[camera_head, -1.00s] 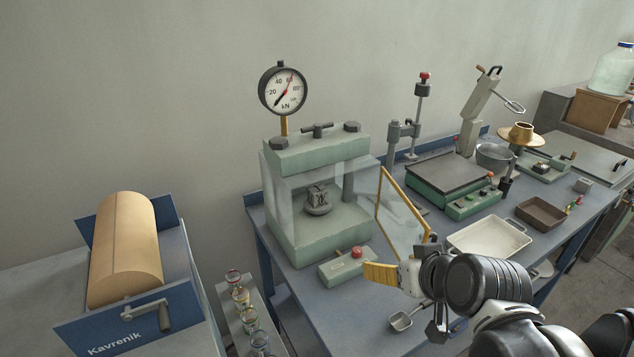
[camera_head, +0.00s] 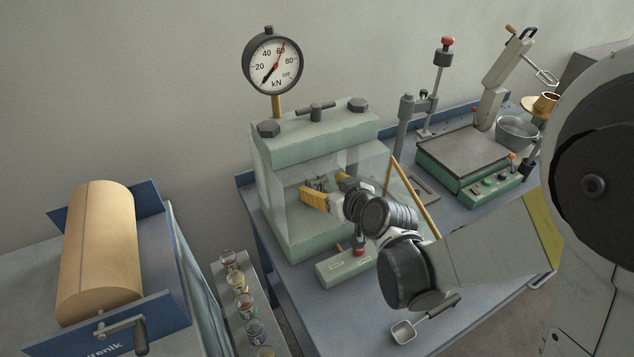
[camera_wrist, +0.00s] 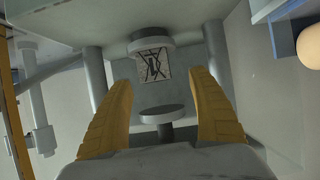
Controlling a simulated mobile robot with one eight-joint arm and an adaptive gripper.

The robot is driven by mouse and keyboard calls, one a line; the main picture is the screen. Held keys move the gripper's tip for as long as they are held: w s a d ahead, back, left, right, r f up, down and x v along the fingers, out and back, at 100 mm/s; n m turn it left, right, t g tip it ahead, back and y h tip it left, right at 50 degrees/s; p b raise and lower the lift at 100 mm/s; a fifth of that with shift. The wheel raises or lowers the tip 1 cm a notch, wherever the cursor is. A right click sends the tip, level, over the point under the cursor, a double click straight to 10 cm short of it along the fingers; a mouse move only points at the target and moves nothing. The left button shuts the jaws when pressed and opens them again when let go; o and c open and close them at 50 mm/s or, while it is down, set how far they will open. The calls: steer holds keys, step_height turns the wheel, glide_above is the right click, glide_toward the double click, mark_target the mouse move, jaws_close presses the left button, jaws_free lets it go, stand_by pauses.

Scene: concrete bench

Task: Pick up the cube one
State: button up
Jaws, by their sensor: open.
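The cube (camera_wrist: 153,65) is grey with dark crossed lines on its face. It sits inside the pale green press (camera_head: 310,150), against a round platen (camera_wrist: 150,42); the wrist view appears upside down. In the head view the cube is largely hidden behind my gripper. My gripper (camera_wrist: 161,79) is open, with its two yellow fingers spread and pointing into the press. In the wrist view the cube lies beyond the fingertips, in the gap between them, and looks untouched. In the head view my gripper (camera_head: 318,189) is at the press opening.
A clear door with a yellow frame (camera_head: 412,195) stands open right of my gripper. The second platen (camera_wrist: 162,114) faces the cube. A control box with a red button (camera_head: 347,268) stands below my wrist. A metal scoop (camera_head: 404,331) lies on the bench in front.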

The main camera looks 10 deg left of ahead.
mark_target(318, 178)
steer(key=x, duration=0.1)
steer(key=b+x, duration=0.1)
steer(key=x, duration=0.1)
steer(key=b+x, duration=0.1)
steer(key=x, duration=0.1)
steer(key=shift+w+r, duration=0.3)
steer(key=shift+w, duration=0.2)
steer(key=shift+d, duration=0.1)
steer(key=shift+c, duration=0.6)
steer(key=c, duration=1.4)
